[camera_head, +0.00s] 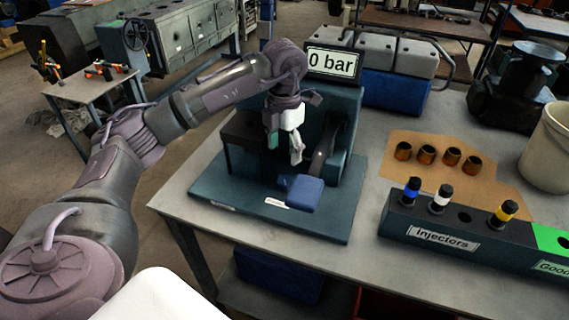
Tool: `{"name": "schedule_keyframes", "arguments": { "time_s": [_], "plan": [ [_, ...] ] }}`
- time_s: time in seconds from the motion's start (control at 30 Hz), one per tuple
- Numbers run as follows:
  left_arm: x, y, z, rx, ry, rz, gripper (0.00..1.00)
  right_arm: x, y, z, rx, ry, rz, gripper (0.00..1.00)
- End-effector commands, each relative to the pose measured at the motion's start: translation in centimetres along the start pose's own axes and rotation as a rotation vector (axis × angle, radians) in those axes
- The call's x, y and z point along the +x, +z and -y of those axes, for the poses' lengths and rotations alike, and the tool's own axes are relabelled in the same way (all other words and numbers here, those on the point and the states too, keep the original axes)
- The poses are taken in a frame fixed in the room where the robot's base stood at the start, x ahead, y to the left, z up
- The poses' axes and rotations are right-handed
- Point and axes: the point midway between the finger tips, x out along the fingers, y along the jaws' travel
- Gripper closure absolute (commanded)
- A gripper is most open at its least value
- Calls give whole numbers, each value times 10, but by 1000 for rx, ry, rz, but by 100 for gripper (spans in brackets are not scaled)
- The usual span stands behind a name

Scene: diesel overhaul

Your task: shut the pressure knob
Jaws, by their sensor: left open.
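The dark teal test stand (327,217) sits on the workbench, with a display (333,63) on top that reads "0 bar". A lever with a blue grip (305,192) slopes toward the front of its base. My left gripper (285,148) points down in front of the stand's upright, left of the lever, and is open. I cannot make out the pressure knob; the gripper and wrist cover the middle of the stand. A small white part shows at the gripper, and I cannot tell whether it belongs to it. My right gripper is not in view.
Right of the stand is an injector rack (455,236) with several injectors in it. Several brown cups (427,155) stand on cardboard behind it. A cream bucket (548,150) is at the far right. A blue and grey case (392,88) stands behind the stand.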

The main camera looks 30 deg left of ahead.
Motion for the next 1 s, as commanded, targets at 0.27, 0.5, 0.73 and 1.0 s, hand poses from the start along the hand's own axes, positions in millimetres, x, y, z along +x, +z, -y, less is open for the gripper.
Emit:
{"name": "schedule_keyframes", "arguments": {
  "time_s": [0.27,0.5,0.73,1.0],
  "plan": [
    [-19,0,0,0,-2,0,32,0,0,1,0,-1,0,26],
    [-19,0,0,0,-1,0,32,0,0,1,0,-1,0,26],
    [-25,0,0,192,0,-1,32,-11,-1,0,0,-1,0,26],
    [-36,1,0,949,1,-1,32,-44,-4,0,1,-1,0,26]
  ]
}}
